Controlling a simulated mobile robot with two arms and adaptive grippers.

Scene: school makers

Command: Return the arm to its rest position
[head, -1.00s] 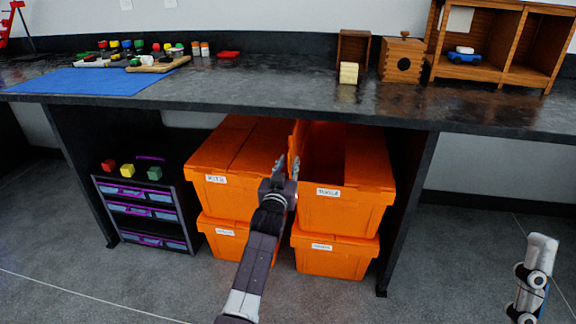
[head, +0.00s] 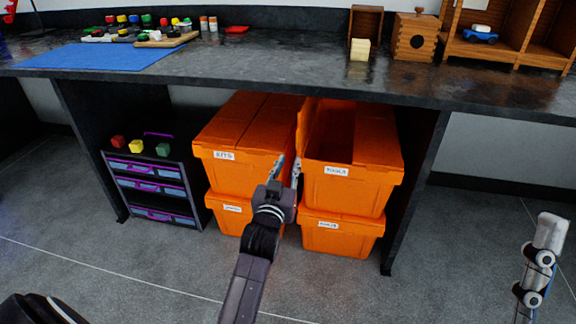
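My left arm reaches up from the bottom of the head view. Its gripper (head: 287,172) stands in front of the orange bins under the bench. Its two fingers are apart with nothing between them, so it is open and empty. Part of my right arm (head: 540,262) shows at the lower right edge, over the floor; its gripper is not visible.
Stacked orange bins stand under the dark bench (head: 270,68); the upper right bin (head: 350,185) is open, the upper left bin (head: 235,170) closed. A drawer unit (head: 152,185) with coloured blocks on top stands left. The floor (head: 440,240) at right is clear.

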